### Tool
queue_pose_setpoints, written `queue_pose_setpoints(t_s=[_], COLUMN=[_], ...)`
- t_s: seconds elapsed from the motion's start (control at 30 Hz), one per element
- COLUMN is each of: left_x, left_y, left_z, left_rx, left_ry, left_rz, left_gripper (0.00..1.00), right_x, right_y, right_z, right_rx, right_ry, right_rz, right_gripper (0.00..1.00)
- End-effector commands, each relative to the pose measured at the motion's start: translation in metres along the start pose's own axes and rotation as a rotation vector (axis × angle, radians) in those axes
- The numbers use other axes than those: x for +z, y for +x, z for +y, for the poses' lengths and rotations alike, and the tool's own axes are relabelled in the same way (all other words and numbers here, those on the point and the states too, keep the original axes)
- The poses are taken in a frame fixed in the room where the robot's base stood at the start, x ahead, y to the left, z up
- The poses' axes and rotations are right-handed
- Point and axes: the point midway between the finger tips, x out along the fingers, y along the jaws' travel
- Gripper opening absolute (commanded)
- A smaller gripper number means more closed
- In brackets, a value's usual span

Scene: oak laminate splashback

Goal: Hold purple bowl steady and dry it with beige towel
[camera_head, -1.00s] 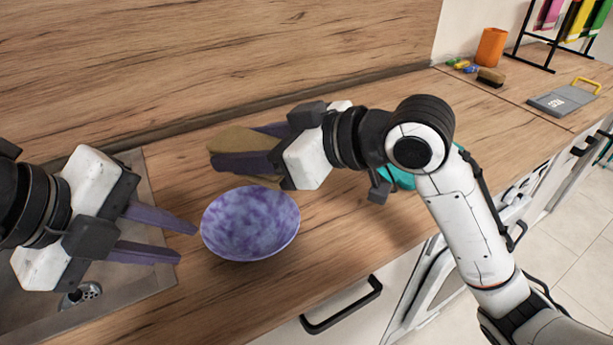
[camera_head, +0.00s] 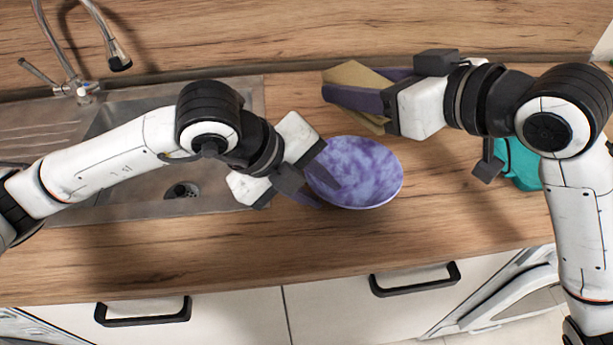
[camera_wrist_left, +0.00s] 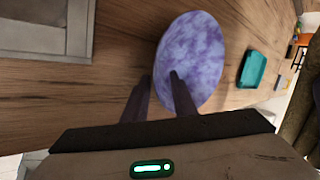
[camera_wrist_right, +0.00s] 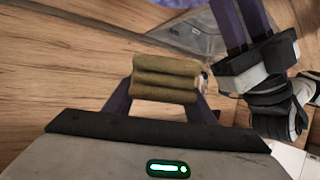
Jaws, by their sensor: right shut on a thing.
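The purple bowl (camera_head: 368,172) stands upright on the wooden counter, right of the sink; it also shows in the left wrist view (camera_wrist_left: 200,55). My left gripper (camera_head: 322,188) is open at the bowl's left rim. One finger reaches over the inside of the bowl and the other is outside it, with the rim between them. Whether they touch it I cannot tell. My right gripper (camera_head: 358,92) is shut on the folded beige towel (camera_head: 356,73), behind the bowl and above the counter. The towel also shows between the fingers in the right wrist view (camera_wrist_right: 165,80).
The steel sink (camera_head: 110,205) with its tap (camera_head: 82,88) lies at the left. A teal object (camera_head: 524,165) is on the counter at the right, partly hidden by my right arm. The splashback (camera_head: 300,35) runs along the back. The counter in front of the bowl is clear.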

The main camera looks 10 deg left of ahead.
Motion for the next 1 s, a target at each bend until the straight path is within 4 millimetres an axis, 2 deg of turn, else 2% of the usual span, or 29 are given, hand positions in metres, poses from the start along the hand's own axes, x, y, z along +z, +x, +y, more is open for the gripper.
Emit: queue_pose_setpoints(t_s=[0.1, 0.37, 0.53, 0.73, 1.0], left_x=[0.0, 0.0, 0.0, 0.0, 0.0], left_y=[0.006, 0.007, 0.007, 0.007, 0.007], left_z=[0.0, 0.0, 0.0, 0.0, 0.001], left_rx=[0.001, 0.0, 0.0, 0.001, 0.001], left_ry=[0.0, 0.001, 0.001, 0.001, 0.001], left_rz=[0.001, 0.0, 0.0, 0.0, 0.0], left_gripper=[0.25, 0.25, 0.0, 0.0, 0.0], right_x=[-0.001, -0.001, -0.001, 0.001, 0.049], right_y=[0.0, 0.0, 0.0, 0.001, 0.02], right_z=[0.0, 0.0, 0.0, 0.0, 0.013], right_rx=[0.0, 0.0, 0.0, 0.0, 0.023], right_ry=[0.0, 0.0, 0.0, 0.001, 0.017], right_rz=[0.002, 0.002, 0.002, 0.002, -0.001], right_gripper=[0.22, 0.22, 0.22, 0.22, 0.22])
